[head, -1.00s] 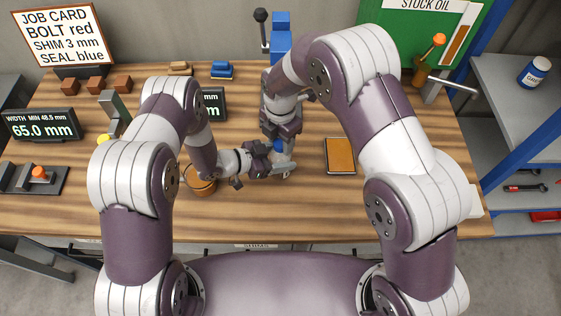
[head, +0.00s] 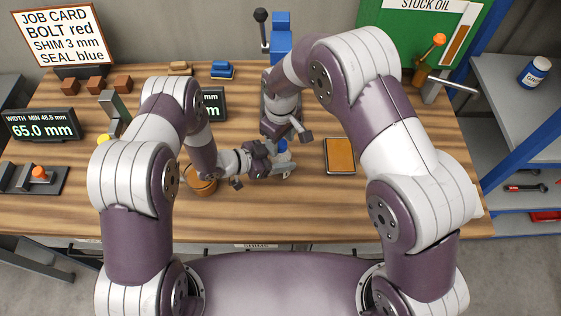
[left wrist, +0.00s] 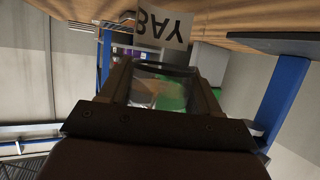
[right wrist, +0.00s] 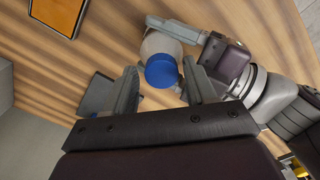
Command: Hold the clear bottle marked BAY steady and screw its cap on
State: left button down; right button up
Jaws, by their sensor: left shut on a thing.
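The clear bottle (head: 284,157) stands on the bench near the middle; its label reading BAY (left wrist: 160,30) shows upside down in the left wrist view. My left gripper (head: 284,173) is shut around the bottle's body from the left. The blue cap (right wrist: 162,71) sits on top of the bottle, and it also shows in the head view (head: 282,145). I cannot tell how tightly it is threaded. My right gripper (right wrist: 160,80) is open above the bottle, its fingers apart on either side of the cap in its own view, with nothing gripped.
An orange-topped tray (head: 340,156) lies right of the bottle. A round orange-brown container (head: 201,186) is close to my left wrist. The width display (head: 42,125) and small blocks stand at the left. Bare wood is free in front of the bottle.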

jog(key=shift+a+r, duration=0.1)
notch_tip(320, 180, up, 12)
dwell(0.5)
pick_arm(q)
jog(key=shift+c, duration=0.8)
grip_release()
jog(key=shift+a+r, duration=0.1)
jog(key=shift+a, duration=0.2)
jog(key=b+v, duration=0.3)
jog(key=v, duration=0.9)
pick_arm(e)
jog(key=shift+f, duration=1.75)
